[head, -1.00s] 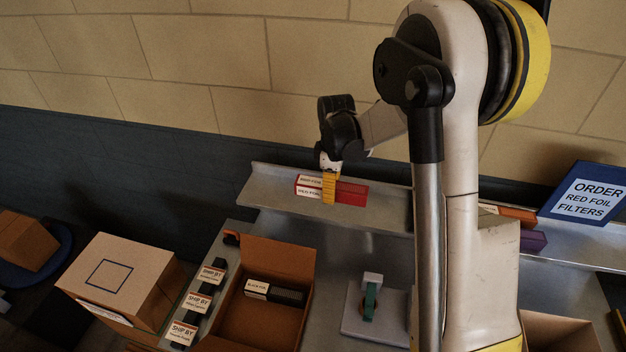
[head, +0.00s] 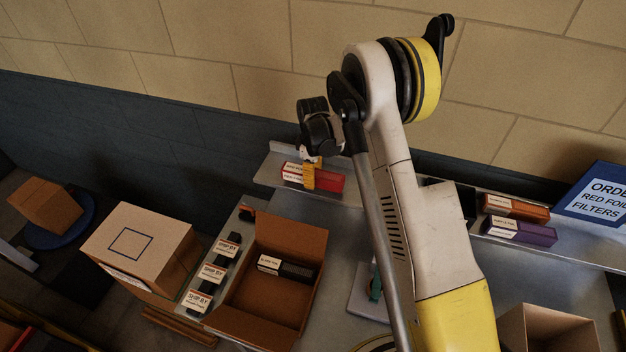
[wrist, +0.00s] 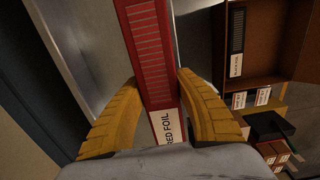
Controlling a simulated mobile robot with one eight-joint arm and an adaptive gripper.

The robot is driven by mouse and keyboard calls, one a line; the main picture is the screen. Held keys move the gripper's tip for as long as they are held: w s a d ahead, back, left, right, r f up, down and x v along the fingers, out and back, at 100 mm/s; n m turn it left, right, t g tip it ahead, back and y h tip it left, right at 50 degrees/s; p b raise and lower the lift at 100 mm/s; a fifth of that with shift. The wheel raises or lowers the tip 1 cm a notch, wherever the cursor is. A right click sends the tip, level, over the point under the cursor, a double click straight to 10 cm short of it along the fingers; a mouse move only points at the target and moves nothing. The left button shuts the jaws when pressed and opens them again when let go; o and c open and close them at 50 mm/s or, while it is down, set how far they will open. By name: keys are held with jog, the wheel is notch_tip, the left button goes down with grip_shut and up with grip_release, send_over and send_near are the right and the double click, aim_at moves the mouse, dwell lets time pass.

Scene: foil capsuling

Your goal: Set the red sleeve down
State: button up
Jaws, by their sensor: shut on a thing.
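The red sleeve (head: 329,181) is a long red box with a white label, at the left end of the grey back shelf (head: 271,163). My gripper (head: 309,184) reaches down over it with yellow fingers around its middle. In the wrist view the red sleeve (wrist: 150,55) runs between the two fingers of my gripper (wrist: 158,85), its "RED FOIL" label near the palm. The sleeve lies level, at or just above the shelf; I cannot tell whether it touches. The fingers hide part of it.
An open carton (head: 240,308) with a black foil sleeve (head: 286,268) stands in front of the shelf. Orange (head: 516,208) and purple (head: 519,231) sleeves lie farther right, beside the blue order sign (head: 596,195). A closed carton (head: 140,250) is at left.

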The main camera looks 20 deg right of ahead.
jog(key=shift+f, duration=0.9)
jog(key=shift+f, duration=0.2)
jog(key=o, duration=1.2)
jog(key=shift+o, duration=0.2)
jog(key=shift+r, duration=0.1)
